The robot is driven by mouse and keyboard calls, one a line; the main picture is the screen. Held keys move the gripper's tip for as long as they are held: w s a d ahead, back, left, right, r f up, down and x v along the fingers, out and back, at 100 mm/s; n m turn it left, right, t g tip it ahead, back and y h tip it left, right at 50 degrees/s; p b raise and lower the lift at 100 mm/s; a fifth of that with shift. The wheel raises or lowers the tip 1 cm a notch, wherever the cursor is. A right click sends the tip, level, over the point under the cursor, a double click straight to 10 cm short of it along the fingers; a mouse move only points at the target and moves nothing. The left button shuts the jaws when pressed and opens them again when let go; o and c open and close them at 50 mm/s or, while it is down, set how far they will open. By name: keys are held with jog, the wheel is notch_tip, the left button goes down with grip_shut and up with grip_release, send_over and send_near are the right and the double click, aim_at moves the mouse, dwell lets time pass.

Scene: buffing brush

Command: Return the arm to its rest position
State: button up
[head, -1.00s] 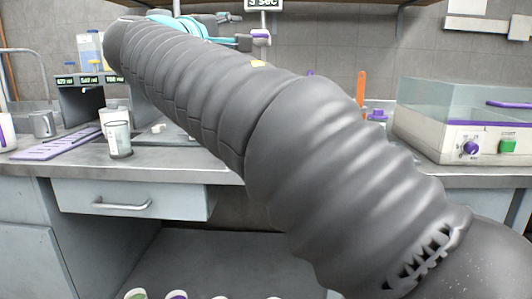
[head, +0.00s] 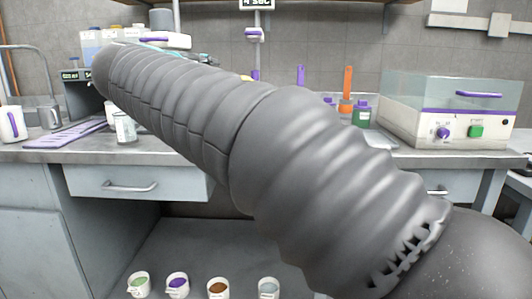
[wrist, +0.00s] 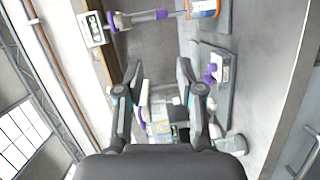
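My arm, a thick dark grey ribbed sleeve, crosses the head view from lower right to upper left. Its far end is over the left part of the bench, and my gripper is mostly hidden behind it there. In the wrist view my gripper (wrist: 158,76) has its two dark fingers well apart with nothing held between them. Beyond the fingers, a white and purple item and other small bench items show in the gap, apparently farther off.
Several small cups, including a green-filled one (head: 139,284), stand on the low shelf.

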jog(key=s+d+f+m+g+y, duration=0.1)
jog(key=s+d+f+g, duration=0.15)
jog(key=f, duration=0.55)
jog(key=s+d+f+m+g+y, duration=0.1)
jog(key=s+d+f+g, duration=0.15)
jog(key=f, duration=0.55)
jog(key=s+d+f+g+y, duration=0.1)
jog(key=s+d+f+g, duration=0.15)
jog(key=f, duration=0.55)
jog(key=s+d+f+m+g+y, duration=0.1)
jog(key=s+d+f+m, duration=0.4)
jog(key=s+d, duration=0.5)
jog(key=s+d+f+m+g+y, duration=0.1)
jog(key=s+d+f+m+g, duration=0.1)
jog(key=s+d+f+m, duration=0.4)
jog(key=shift+s+d+f, duration=1.7)
jog(key=shift+s+d, duration=0.3)
jog(key=shift+s, duration=0.65)
